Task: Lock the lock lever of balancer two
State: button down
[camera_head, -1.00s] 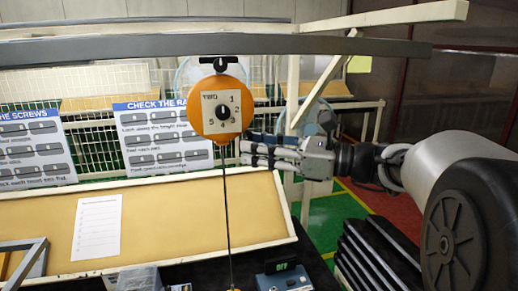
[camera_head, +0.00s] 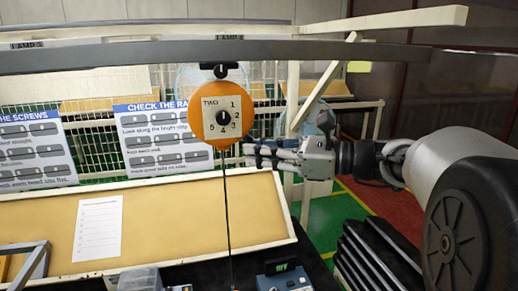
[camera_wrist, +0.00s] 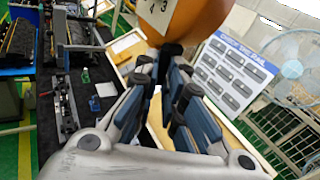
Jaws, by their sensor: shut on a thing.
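Balancer two (camera_head: 215,130) is an orange round housing with a "TWO" dial plate, hanging from the overhead rail with a dark cable running down. In the wrist view its orange underside (camera_wrist: 195,22) fills the top middle. My gripper (camera_head: 248,153) is at the housing's lower right edge, coming from the right. In the wrist view, my gripper (camera_wrist: 172,70) is shut on a small dark part, the lock lever (camera_wrist: 171,49), just under the housing. The fingers hide most of the lever, so its exact position cannot be told. In the head view the lever cannot be made out.
The grey overhead rail (camera_head: 120,57) crosses above. A tan board (camera_head: 170,215) with a white sheet (camera_head: 98,227) lies below. A small device (camera_head: 284,277) stands at the bottom middle. Instruction signs (camera_head: 165,140) and a mesh fence are behind. A fan (camera_wrist: 298,65) shows in the wrist view.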

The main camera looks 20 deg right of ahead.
jog(key=shift+d+r+n+g+h+p, duration=0.2)
jog(key=shift+r+n+g+h+p, duration=0.45)
jog(key=shift+h+p, duration=0.95)
jog(key=shift+d+r+n+g+h+p, duration=0.25)
jog(key=shift+r+n+h+p, duration=0.25)
jog(key=shift+n+h+p, duration=1.05)
jog(key=shift+d+r+n+g+h+p, duration=0.2)
jog(key=shift+r+g+h+p, duration=0.3)
jog(key=shift+h+p, duration=1.15)
jog(key=shift+h+b, duration=0.5)
jog(key=shift+h, duration=0.1)
jog(key=c, duration=1.7)
grip_release()
